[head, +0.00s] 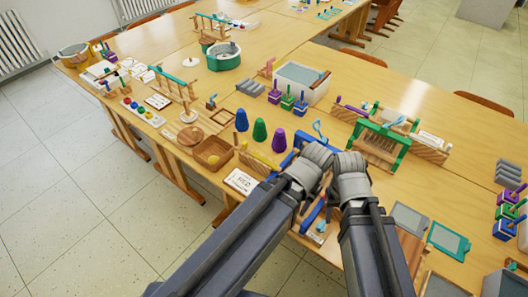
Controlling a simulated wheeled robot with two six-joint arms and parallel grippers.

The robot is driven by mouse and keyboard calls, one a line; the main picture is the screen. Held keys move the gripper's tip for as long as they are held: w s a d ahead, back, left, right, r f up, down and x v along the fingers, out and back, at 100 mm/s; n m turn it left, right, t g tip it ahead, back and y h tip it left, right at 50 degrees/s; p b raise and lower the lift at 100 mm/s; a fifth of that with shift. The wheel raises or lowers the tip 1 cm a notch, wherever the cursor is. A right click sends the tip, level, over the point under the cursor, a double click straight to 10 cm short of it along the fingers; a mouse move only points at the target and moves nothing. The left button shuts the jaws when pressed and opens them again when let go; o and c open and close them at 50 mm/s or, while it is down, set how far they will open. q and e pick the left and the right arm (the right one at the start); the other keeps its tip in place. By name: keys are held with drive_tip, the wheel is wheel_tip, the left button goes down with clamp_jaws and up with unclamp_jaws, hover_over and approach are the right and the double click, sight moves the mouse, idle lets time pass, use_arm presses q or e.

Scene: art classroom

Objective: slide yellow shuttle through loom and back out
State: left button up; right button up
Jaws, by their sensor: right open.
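A yellow bar that looks like the shuttle (262,158) lies left of a blue-framed loom (289,160), partly against a wooden piece. I cannot tell whether its right end enters the loom. My left gripper (317,156) and right gripper (349,163) are close together over the loom and hide much of it. The right gripper is open. The left gripper's fingers are hidden behind its wrist, so its opening does not show. No shuttle shows in the right gripper.
A green loom (380,136) with a purple shuttle (352,107) stands to the right. Blue, green (260,130) and purple cones stand behind-left. Framed panels (449,240) lie at right.

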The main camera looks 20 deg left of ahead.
idle(0.5)
use_arm(q)
drive_tip(key=shift+o, duration=0.2)
drive_tip(key=w+a, duration=0.1)
drive_tip(key=w, duration=0.1)
drive_tip(key=w+a, duration=0.1)
drive_tip(key=w+r+p, duration=0.1)
drive_tip(key=w, duration=0.1)
drive_tip(key=shift+w+a, duration=0.35)
drive_tip(key=shift+a, duration=0.05)
drive_tip(key=w+a+r+p, duration=0.1)
drive_tip(key=w+a, duration=0.6)
drive_tip(key=w, duration=0.1)
drive_tip(key=r+h+p, duration=0.1)
drive_tip(key=r+p, duration=0.1)
hover_over(244, 142)
drive_tip(key=shift+d+f, duration=0.1)
wheel_tip(244, 142, down, 8)
drive_tip(key=b, duration=0.8)
drive_tip(key=shift+c, duration=0.2)
clamp_jaws()
